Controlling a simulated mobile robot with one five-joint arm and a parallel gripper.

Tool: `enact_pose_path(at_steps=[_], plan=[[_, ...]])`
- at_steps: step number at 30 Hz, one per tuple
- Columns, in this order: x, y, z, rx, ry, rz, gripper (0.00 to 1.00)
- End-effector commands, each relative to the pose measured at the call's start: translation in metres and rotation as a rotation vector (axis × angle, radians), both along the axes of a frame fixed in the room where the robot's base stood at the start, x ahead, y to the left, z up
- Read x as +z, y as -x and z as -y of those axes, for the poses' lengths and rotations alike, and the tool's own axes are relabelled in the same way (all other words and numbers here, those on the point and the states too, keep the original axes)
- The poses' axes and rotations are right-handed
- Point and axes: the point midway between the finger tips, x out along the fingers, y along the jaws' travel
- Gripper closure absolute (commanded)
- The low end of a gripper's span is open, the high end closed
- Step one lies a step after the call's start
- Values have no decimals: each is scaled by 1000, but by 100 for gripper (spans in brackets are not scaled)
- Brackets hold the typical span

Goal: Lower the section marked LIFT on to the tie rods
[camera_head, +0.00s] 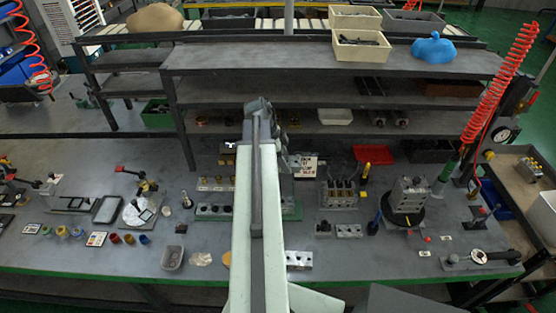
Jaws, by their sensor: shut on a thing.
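My arm rises through the middle of the picture, and its wrist is at the top centre. My gripper (281,147) is just right of it, mostly hidden behind the arm. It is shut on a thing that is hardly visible. A grey piece with a white marked label (307,166) shows right of the arm; the lettering is too small to read, and I cannot tell whether it is the held section. A long green-edged base (291,211) passes behind the arm on the bench. I cannot pick out the tie rods; the arm covers the middle of that base.
A block with brass-coloured parts (340,193) stands to the right. A red tray (374,154) lies behind. Shelves (330,62) rise at the back. Small parts crowd the left.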

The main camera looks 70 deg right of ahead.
Motion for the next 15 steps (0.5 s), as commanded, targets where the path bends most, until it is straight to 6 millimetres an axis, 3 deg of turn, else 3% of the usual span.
enact_pose_path(at_steps=[8,15], plan=[[-7,-6,-2,9,-1,0,100],[-30,-6,-2,9,-1,0,100]])
